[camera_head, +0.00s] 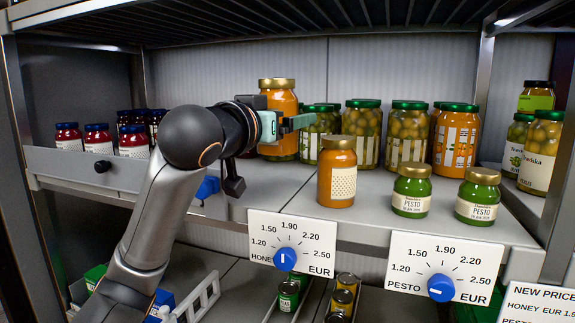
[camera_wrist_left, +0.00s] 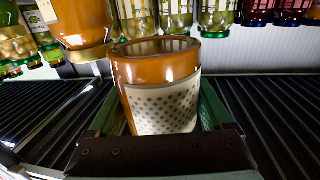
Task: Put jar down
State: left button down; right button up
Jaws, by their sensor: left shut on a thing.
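My left gripper (camera_head: 285,122) reaches in from the left above the upper shelf. It is shut on an orange honey jar (camera_head: 278,95) with a gold lid, which stands upright between its fingers. In the left wrist view, which looks upside down, the held jar (camera_wrist_left: 158,90) with its white dotted label sits between the green-edged fingers. Its base is close to the shelf; I cannot tell whether it touches. A similar honey jar (camera_head: 337,172) stands nearer the shelf's front edge, to the right of the held one. My right gripper is not in view.
Green-lidded jars (camera_head: 362,130) line the back, with an orange striped jar (camera_head: 456,135). Two pesto jars (camera_head: 411,190) (camera_head: 478,196) stand at the front right. Dark red jars (camera_head: 99,138) stand at left. Honey (camera_head: 291,243) and pesto (camera_head: 444,266) price dials hang below. Shelf left of the front honey jar is clear.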

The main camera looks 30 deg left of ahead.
pick_arm(q)
jog(key=w+f, duration=0.1)
jog(key=w+a+f, duration=0.1)
jog(key=f, duration=0.1)
jog(key=w+a+f, duration=0.1)
jog(key=w+f, duration=0.1)
jog(key=shift+a, duration=0.15)
jog(key=f, duration=0.1)
jog(key=f+b, duration=0.1)
jog(key=f, duration=0.1)
jog(key=shift+w+a, duration=0.2)
jog(key=shift+w, duration=0.2)
jog(key=shift+f, duration=0.45)
jog(key=shift+f, duration=0.2)
grip_release()
